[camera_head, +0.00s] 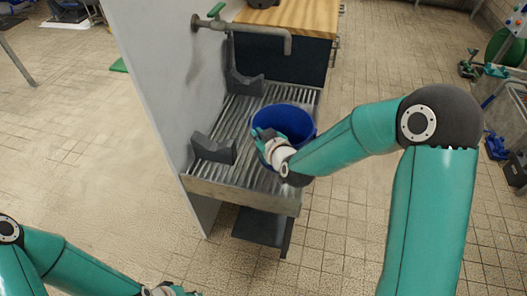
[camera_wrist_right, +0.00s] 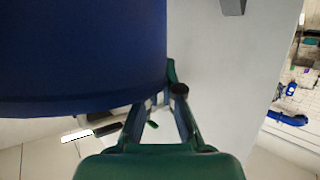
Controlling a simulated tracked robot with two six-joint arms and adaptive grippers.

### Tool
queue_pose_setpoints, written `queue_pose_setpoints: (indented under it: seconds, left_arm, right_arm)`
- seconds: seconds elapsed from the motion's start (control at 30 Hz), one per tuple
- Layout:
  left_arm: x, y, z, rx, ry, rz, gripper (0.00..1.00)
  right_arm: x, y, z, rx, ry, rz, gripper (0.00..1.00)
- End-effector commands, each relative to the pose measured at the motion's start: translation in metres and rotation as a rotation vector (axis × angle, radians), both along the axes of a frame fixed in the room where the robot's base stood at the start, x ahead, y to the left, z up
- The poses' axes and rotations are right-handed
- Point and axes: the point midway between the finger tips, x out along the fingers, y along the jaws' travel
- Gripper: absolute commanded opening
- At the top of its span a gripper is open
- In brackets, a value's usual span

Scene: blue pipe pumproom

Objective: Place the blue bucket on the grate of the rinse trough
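The blue bucket (camera_head: 296,119) is upright over the right part of the slatted grate (camera_head: 233,118) of the rinse trough (camera_head: 240,194). I cannot tell whether its base touches the slats; my right gripper and wrist hide its lower front. My right gripper (camera_head: 263,139) is at the bucket's near left side. In the right wrist view the bucket (camera_wrist_right: 80,50) fills the upper left, and the fingers of the gripper (camera_wrist_right: 170,92) converge at its edge, shut on it. My left gripper (camera_head: 172,291) is only partly in view at the bottom edge, away from the trough.
A tall grey panel (camera_head: 150,80) borders the trough on the left. Dark grey brackets (camera_head: 213,149) stand on the grate's left side. A pipe spout (camera_head: 250,30) overhangs the back, before a wooden worktop (camera_head: 295,14). Tiled floor is open on both sides.

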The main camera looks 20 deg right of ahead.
Motion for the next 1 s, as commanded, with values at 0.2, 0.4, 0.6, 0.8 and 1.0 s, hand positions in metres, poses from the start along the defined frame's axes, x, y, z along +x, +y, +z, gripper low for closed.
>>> queue_pose_setpoints:
  seconds: [0.2,0.4,0.6,0.8,1.0]
  left_arm:
    - [0.0,0.0,-0.003,0.0,0.0,0.0,0.31]
    - [0.0,0.0,-0.005,0.0,0.0,0.0,0.31]
    - [0.0,0.0,-0.007,0.0,0.0,0.0,0.31]
    - [0.0,0.0,-0.007,0.0,0.0,0.0,0.31]
    - [0.0,0.0,-0.007,0.0,0.0,0.0,0.31]
  right_arm:
    - [0.001,0.0,-0.028,-0.001,-0.003,0.0,0.0]
    - [0.0,0.0,-0.044,-0.001,-0.001,0.001,0.0]
    - [0.001,-0.001,-0.067,-0.001,-0.004,-0.001,0.0]
    - [0.0,-0.001,-0.067,-0.001,-0.005,-0.001,0.0]
    - [0.0,0.0,-0.068,0.0,-0.002,-0.001,0.24]
